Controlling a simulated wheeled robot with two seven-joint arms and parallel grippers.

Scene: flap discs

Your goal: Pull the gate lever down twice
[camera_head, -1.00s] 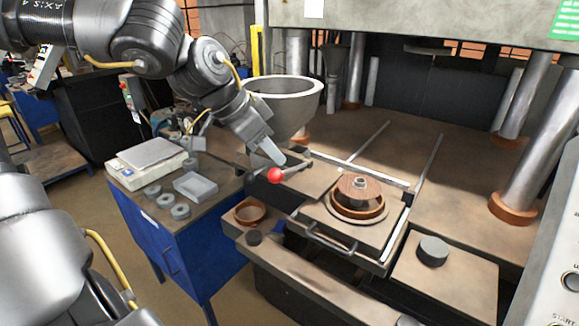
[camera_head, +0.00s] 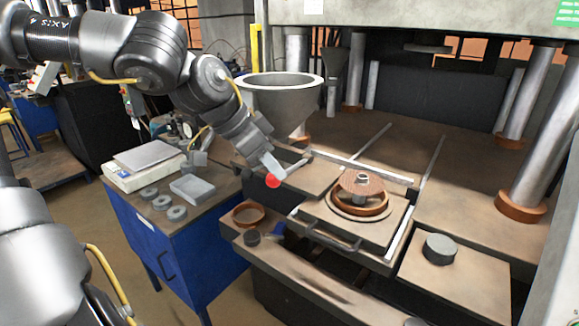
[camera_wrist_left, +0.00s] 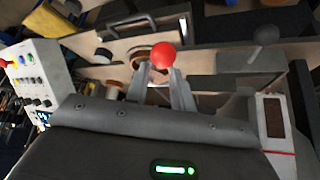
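The gate lever ends in a red ball (camera_head: 272,181), with a thin grey rod (camera_head: 295,166) running up and right from it beside the hopper. The ball also shows in the left wrist view (camera_wrist_left: 163,55). My left gripper (camera_head: 271,166) points down at the ball from above and hides part of the lever. In the left wrist view its fingers (camera_wrist_left: 160,76) are apart, with the ball at their tips. I cannot tell whether they touch it. My right gripper is not in view.
A grey hopper (camera_head: 282,96) stands behind the lever. A wooden-brown disc (camera_head: 361,185) sits in a ring on the plate to the right. A blue cabinet (camera_head: 172,262) with a scale (camera_head: 146,163), rings and a tray (camera_head: 199,189) stands to the left. A copper-coloured ring (camera_head: 247,213) lies in front.

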